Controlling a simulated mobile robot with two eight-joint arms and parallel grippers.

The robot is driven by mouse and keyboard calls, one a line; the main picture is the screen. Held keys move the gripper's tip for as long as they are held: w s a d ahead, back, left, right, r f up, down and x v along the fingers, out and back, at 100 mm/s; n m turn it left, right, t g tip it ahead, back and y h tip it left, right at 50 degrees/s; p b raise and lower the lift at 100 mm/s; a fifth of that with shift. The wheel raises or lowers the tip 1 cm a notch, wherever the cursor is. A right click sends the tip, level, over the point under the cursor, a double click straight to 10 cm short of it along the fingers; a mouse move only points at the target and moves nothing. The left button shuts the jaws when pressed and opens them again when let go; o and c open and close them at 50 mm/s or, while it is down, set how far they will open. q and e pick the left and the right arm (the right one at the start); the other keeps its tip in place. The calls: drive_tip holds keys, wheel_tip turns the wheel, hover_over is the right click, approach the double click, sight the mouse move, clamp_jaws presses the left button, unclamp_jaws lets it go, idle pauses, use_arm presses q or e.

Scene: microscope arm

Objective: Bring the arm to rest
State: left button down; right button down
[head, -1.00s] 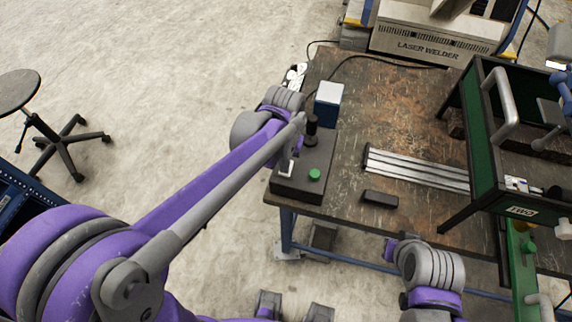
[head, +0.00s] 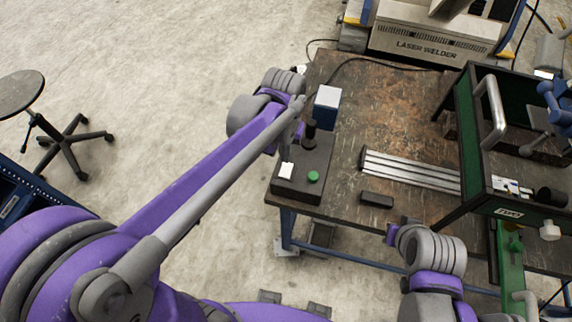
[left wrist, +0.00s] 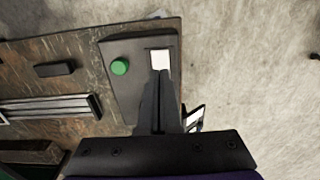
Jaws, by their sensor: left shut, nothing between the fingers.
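In the left wrist view the white square (left wrist: 160,59) sits just beyond the fingertips of my left gripper (left wrist: 160,74), which is shut and empty over the box. I cannot tell whether it touches.
A blue and white box (head: 327,108) stands behind the control box. A small black block (head: 377,200) and a slotted metal rail (head: 410,171) lie on the worn table (head: 390,105). A green-walled frame with a handle (head: 492,110) stands at the right. A stool (head: 20,92) is on the floor.

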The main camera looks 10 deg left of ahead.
idle(0.4)
use_arm(q)
drive_tip(key=s+a+f+t, duration=0.1)
drive_tip(key=s+a+t, duration=0.4)
drive_tip(key=s, duration=0.7)
drive_tip(key=shift+s+a+f+t, duration=0.2)
drive_tip(key=shift+a+f+t, duration=0.2)
drive_tip(key=shift+a, duration=0.4)
